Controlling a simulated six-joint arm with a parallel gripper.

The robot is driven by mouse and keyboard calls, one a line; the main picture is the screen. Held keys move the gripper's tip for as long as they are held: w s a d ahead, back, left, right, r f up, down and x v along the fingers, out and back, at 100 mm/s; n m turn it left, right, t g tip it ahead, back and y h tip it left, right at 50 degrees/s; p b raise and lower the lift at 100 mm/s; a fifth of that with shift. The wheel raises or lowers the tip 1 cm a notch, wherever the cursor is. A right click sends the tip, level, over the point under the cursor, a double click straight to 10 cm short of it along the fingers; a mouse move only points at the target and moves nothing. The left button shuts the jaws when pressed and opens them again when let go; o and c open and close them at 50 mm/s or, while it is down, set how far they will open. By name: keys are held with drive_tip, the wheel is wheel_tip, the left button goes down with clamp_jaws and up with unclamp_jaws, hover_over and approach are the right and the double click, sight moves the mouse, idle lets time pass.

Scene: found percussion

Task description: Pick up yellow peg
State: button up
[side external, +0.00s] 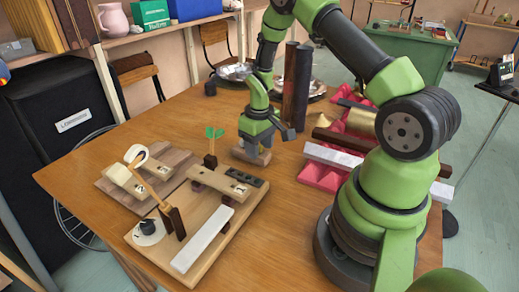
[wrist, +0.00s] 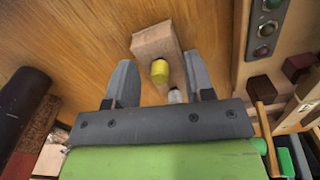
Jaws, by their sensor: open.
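The yellow peg (wrist: 160,72) shows in the wrist view, at the end of a small wooden block (wrist: 156,42). It lies between the two fingers of my gripper (wrist: 159,66), which are spread wide with clear space on both sides. A pale grey peg (wrist: 176,96) is just below the yellow one in the picture. In the side view my gripper (side external: 262,138) points down just over the wooden block (side external: 252,156) on the table. The yellow peg cannot be made out there. Whether the fingers reach down to the peg's height I cannot tell.
Left of my gripper is a wooden board (side external: 193,262) with a white bar (side external: 202,240) and small blocks; a slatted block (side external: 113,190) lies beyond. Dark upright tubes (side external: 296,85) stand behind. A red tray (side external: 318,176) and another white bar (side external: 333,156) are at the right.

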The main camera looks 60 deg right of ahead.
drive_tip(key=shift+c, duration=0.3)
clamp_jaws()
drive_tip(key=shift+r, duration=0.1)
drive_tip(key=shift+r, duration=0.5)
wheel_tip(320, 180, up, 7)
drive_tip(key=shift+f, duration=0.15)
drive_tip(key=s+a+r+n, duration=0.1)
drive_tip(key=a+n, duration=0.3)
drive_tip(key=a, duration=0.4)
drive_tip(key=s+a+r+n, duration=0.1)
drive_tip(key=a+r+n, duration=0.2)
drive_tip(key=a+n, duration=0.2)
drive_tip(key=a, duration=0.2)
drive_tip(key=shift+s+a+r, duration=0.15)
drive_tip(key=shift+s+a, duration=0.25)
